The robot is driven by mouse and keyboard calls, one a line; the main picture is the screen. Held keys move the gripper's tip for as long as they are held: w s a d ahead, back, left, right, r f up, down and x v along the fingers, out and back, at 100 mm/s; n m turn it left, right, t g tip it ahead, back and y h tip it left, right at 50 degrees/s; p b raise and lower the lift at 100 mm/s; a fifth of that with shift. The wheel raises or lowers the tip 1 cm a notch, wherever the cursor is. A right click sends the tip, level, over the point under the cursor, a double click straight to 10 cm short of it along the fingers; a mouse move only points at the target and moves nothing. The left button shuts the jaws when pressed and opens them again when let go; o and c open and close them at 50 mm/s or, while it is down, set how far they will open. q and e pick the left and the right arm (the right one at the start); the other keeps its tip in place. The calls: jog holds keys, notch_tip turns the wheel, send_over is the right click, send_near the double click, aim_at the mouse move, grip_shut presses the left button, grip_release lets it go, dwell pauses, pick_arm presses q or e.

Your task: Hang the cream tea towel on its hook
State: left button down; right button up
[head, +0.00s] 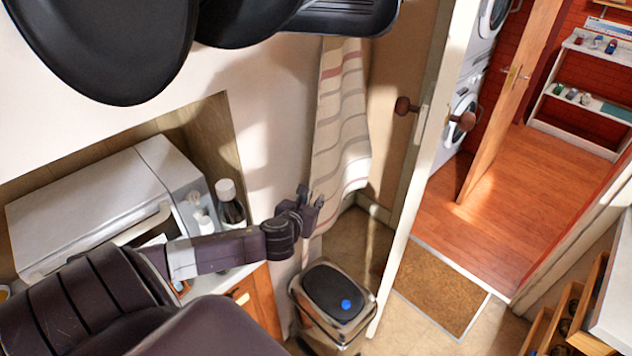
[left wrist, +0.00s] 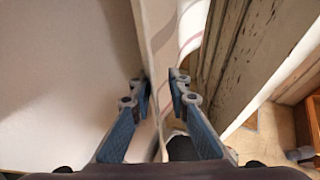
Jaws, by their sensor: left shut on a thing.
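The cream tea towel (head: 340,125) with thin reddish and grey stripes hangs long and upright along the wall, in the middle of the head view. Its top edge is hidden behind the dark pans, and I cannot make out the hook. My left gripper (head: 311,204) is at the towel's lower left edge. In the left wrist view the towel (left wrist: 160,35) runs down between the two fingers of my left gripper (left wrist: 160,90), which is shut on it. My right gripper is in neither view.
Black pans (head: 105,45) hang across the upper left. A white microwave (head: 90,205) and a dark bottle (head: 230,205) stand left of my gripper. A bin (head: 335,300) stands below the towel. An open door (head: 425,160) is to its right, beside a doormat (head: 440,290).

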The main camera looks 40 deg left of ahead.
pick_arm(q)
jog(key=shift+w+a+f, duration=0.1)
jog(key=shift+a+f, duration=0.15)
jog(key=shift+a, duration=0.45)
jog(key=shift+a+f, duration=0.25)
jog(key=shift+a, duration=0.4)
jog(key=c, duration=0.6)
grip_release()
jog(key=shift+o, duration=0.2)
